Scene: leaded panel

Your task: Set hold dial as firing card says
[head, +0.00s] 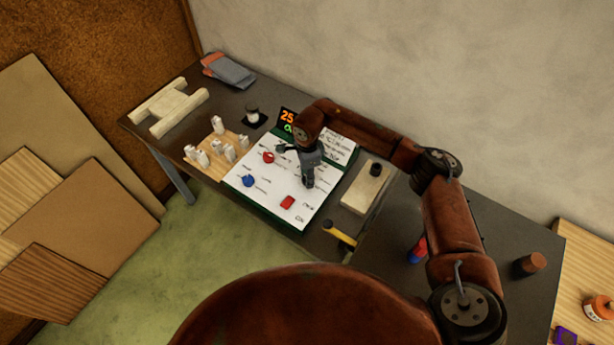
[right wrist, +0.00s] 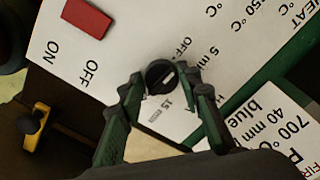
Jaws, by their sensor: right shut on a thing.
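The hold dial (right wrist: 160,76) is a round black knob with a pale mark, on a white panel (head: 265,190). Printed labels around it in the right wrist view include "15" and "5 m", partly covered. My right gripper (right wrist: 163,88) is shut on the dial, one finger on each side. The firing card (right wrist: 275,125) shows in part in the right wrist view, with "700 °C", "40 mm" and "blue"; the rest is cut off. My left gripper is not in view.
A red switch (head: 287,202) labelled ON and OFF, a red knob (head: 268,157) and a blue knob (head: 248,180) are on the panel. A lit display (head: 287,118) stands behind. A wooden block (head: 366,190) and a yellow-handled tool (head: 339,233) lie close to the panel's right.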

